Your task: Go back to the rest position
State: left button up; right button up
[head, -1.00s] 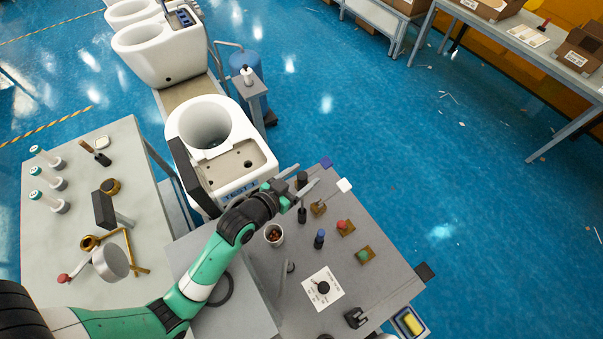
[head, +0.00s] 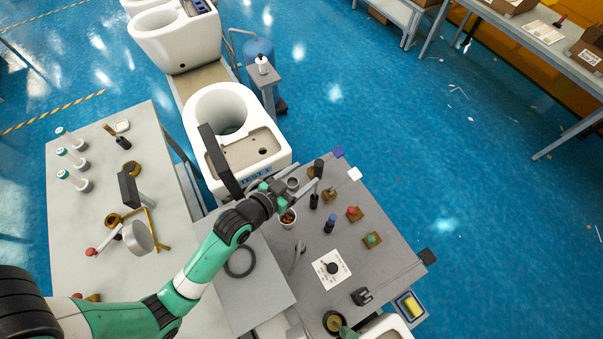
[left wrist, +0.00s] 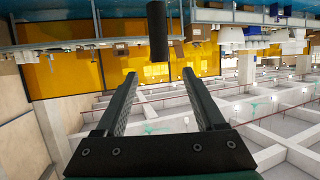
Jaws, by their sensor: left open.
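My left gripper (head: 313,177) is over the far left part of the grey workbench (head: 390,250), beside the front white toilet (head: 270,150). Its two fingers are spread, with nothing held between them. A black cylinder (head: 318,167) stands at the fingertips in the head view. In the left wrist view, a dark cylinder (left wrist: 157,45) shows beyond the open fingers (left wrist: 158,95), apart from them. My right gripper cannot be made out.
A side table (head: 80,230) at left holds several tubes and brass parts. More toilets line the conveyor (head: 200,78). Blue floor at right is open.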

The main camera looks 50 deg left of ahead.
pick_arm(q)
jog(key=shift+s+f, duration=0.1)
jog(key=shift+f, duration=0.15)
jog(key=w+d+r+m+t+h+p, duration=0.1)
jog(key=w+d+r+t, duration=0.15)
jog(key=r, duration=0.85)
jog(key=w+d+r+t, duration=0.15)
jog(key=w+r, duration=0.25)
jog(key=r, duration=0.7)
jog(key=w+d+r+m+t+h+p, duration=0.1)
jog(key=w+r+t, duration=0.2)
jog(key=r, duration=0.7)
jog(key=s+d+r+t, duration=0.1)
jog(key=s+r, duration=0.3)
jog(key=r, duration=0.5)
jog(key=s+r+t+h, duration=0.1)
jog(key=s+r+t, duration=0.2)
jog(key=r, duration=0.6)
jog(key=s+d+r+t, duration=0.1)
jog(key=s+r, duration=0.4)
jog(key=r, duration=0.5)
jog(key=shift+s+d+t, duration=0.2)
jog(key=shift+d+t, duration=0.15)
jog(key=shift+t, duration=0.35)
jog(key=shift+a, duration=0.1)
